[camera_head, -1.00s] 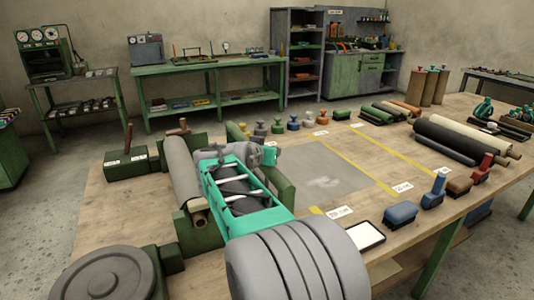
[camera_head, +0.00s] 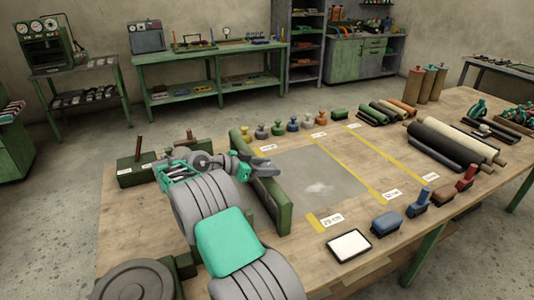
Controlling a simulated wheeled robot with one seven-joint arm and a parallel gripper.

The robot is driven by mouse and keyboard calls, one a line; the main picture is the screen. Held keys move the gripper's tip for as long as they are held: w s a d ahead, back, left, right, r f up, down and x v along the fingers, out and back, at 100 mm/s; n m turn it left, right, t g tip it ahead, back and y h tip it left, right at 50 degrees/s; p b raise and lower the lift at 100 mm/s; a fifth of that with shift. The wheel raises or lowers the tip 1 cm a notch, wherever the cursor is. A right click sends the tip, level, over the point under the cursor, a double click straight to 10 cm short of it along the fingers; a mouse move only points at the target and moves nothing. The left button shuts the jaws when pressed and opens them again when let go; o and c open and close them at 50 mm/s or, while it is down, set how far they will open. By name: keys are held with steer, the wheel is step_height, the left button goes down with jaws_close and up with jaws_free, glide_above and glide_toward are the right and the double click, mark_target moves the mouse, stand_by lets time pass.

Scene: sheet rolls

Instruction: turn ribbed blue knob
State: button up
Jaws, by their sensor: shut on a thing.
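My gripper (camera_head: 262,165) is at the upper edge of a long green bar (camera_head: 268,195) that stands along the left side of the grey mat. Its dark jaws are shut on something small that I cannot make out. No ribbed blue knob shows clearly. A small blue knobbed piece (camera_head: 292,125) stands in the row behind the mat, apart from my gripper; I cannot tell whether it is ribbed. My arm covers the bench left of the bar.
The grey mat (camera_head: 320,182) with yellow strips is clear. Dark and cream rolls (camera_head: 445,145) lie beyond. A green box (camera_head: 137,170) stands at left.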

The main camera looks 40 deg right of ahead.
steer(key=shift+m+p, duration=0.3)
steer(key=shift+p, duration=0.2)
steer(key=o, duration=1.3)
steer(key=shift+d+g, duration=0.1)
steer(key=shift+g, duration=0.3)
steer(key=shift+o, duration=0.2)
steer(key=shift+a+r+p, duration=0.25)
steer(key=shift+r+p, duration=0.05)
steer(key=shift+p, duration=0.4)
steer(key=p+v, duration=0.7)
steer(key=p, duration=0.5)
steer(key=shift+a+f, duration=0.1)
